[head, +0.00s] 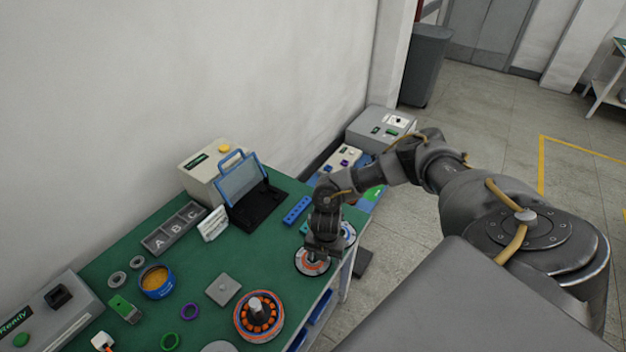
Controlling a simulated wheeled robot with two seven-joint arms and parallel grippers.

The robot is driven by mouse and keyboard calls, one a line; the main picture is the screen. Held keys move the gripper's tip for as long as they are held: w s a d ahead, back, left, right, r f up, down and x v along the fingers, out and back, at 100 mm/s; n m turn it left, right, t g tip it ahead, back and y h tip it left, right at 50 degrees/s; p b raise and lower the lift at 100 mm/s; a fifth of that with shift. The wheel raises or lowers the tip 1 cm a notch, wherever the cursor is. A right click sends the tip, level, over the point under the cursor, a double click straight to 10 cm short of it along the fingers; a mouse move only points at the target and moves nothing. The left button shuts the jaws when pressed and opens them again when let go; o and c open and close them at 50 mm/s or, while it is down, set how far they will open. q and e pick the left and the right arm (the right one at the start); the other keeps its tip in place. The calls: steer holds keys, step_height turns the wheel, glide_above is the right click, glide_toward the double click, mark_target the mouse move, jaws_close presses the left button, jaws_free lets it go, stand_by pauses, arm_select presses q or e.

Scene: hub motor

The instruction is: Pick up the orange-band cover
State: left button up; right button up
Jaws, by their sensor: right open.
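The orange-band cover (308,268) is a round disc with an orange ring, lying on the green table near its right front edge. My right gripper (319,252) points down over it, and its fingers hide part of the disc. The gripper is open; I cannot tell whether the fingers touch the cover. A similar disc with a blue band (349,235) lies just behind and to the right, partly hidden by my right arm. My left gripper is not in view.
A hub part with orange coils (258,318) stands to the left on the green table (215,255). A blue bar (297,210), a black case with a blue lid (258,205) and a grey plate (223,289) lie nearby. A grey box (380,128) stands at the far end.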

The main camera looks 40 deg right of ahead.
steer(key=c, duration=1.1)
steer(key=shift+c, duration=0.4)
steer(key=shift+r, duration=0.15)
